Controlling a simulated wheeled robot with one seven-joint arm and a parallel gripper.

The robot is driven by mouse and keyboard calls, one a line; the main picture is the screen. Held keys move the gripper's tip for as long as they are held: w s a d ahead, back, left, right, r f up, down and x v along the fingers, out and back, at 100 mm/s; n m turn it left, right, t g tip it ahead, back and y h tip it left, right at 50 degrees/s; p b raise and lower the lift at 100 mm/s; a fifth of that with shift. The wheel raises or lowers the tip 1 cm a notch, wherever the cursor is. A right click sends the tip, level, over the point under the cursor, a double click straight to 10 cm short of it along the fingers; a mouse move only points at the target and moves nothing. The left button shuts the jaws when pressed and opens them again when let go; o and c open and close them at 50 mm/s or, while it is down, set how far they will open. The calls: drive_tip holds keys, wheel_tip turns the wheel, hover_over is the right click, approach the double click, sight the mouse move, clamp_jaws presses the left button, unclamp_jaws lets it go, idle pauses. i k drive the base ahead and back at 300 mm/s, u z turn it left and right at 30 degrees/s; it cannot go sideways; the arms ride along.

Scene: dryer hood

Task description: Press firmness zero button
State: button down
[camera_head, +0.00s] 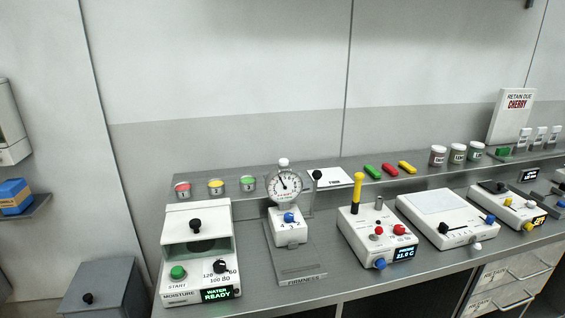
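The firmness tester stands left of centre on the grey bench, with a "FIRMNESS" label (306,281) at the front of its grey base plate (298,262). It has a round white dial (284,186) with a dark needle and a white knob or button (283,162) on top. Below the dial is a white box with a blue knob (290,217) and small numbers. A black knob (317,174) shows at the dial's upper right. I cannot read which of these is the zero button. My gripper is not in view.
The moisture unit (197,213) stands to the left, its display reading "WATER READY". A white instrument with a yellow-handled probe (357,188) stands to the right, with a flat-topped one (440,207) beyond. Coloured-lidded jars (216,187) line the back shelf.

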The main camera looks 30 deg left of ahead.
sight(282, 161)
drive_tip(key=u, duration=1.9)
drive_tip(key=i, duration=0.2)
drive_tip(key=u, duration=0.1)
